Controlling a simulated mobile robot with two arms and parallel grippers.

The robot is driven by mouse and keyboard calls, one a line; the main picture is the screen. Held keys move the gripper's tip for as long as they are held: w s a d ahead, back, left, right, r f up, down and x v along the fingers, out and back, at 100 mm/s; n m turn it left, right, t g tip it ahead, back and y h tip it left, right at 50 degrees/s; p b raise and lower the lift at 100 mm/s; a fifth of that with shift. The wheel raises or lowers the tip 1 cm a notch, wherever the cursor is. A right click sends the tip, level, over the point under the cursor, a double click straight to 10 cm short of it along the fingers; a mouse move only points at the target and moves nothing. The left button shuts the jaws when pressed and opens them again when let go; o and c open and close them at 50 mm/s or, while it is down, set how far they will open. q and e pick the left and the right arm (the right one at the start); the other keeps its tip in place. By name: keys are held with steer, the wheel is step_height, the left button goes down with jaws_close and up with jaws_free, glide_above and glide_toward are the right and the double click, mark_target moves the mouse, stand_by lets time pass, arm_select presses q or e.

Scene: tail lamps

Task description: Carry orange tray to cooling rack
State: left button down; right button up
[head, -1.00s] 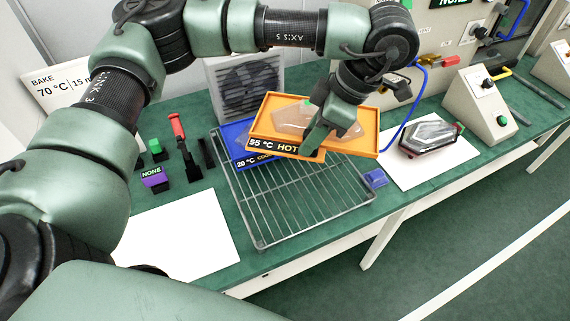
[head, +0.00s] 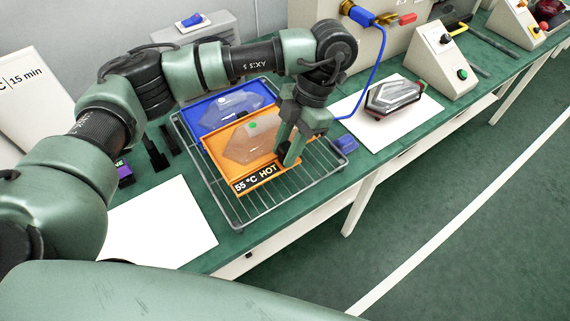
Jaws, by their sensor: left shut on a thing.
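The orange tray (head: 212,146) carries a clear lens cover and a label reading "55 °C HOT". It is at the front part of the wire cooling rack (head: 258,210), low over or on the wires; I cannot tell whether it touches them. My left gripper (head: 286,160) is shut on the orange tray at its right side. The blue tray (head: 200,107), also with a clear cover in it, lies on the rack just behind the orange tray. My right gripper is not in view.
A white sheet (head: 160,222) lies left of the rack. A small blue block (head: 345,144) sits at the rack's right edge. Further right, a lamp (head: 393,95) rests on another white sheet (head: 422,108). A control box (head: 440,62) stands behind it.

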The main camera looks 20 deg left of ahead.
arm_select(q)
step_height(320, 180, down, 7)
steer(key=shift+r+p, duration=0.1)
steer(key=shift+p, duration=0.25)
steer(key=c, duration=1.1)
jaws_free()
steer(key=b+v, duration=0.2)
steer(key=v, duration=1)
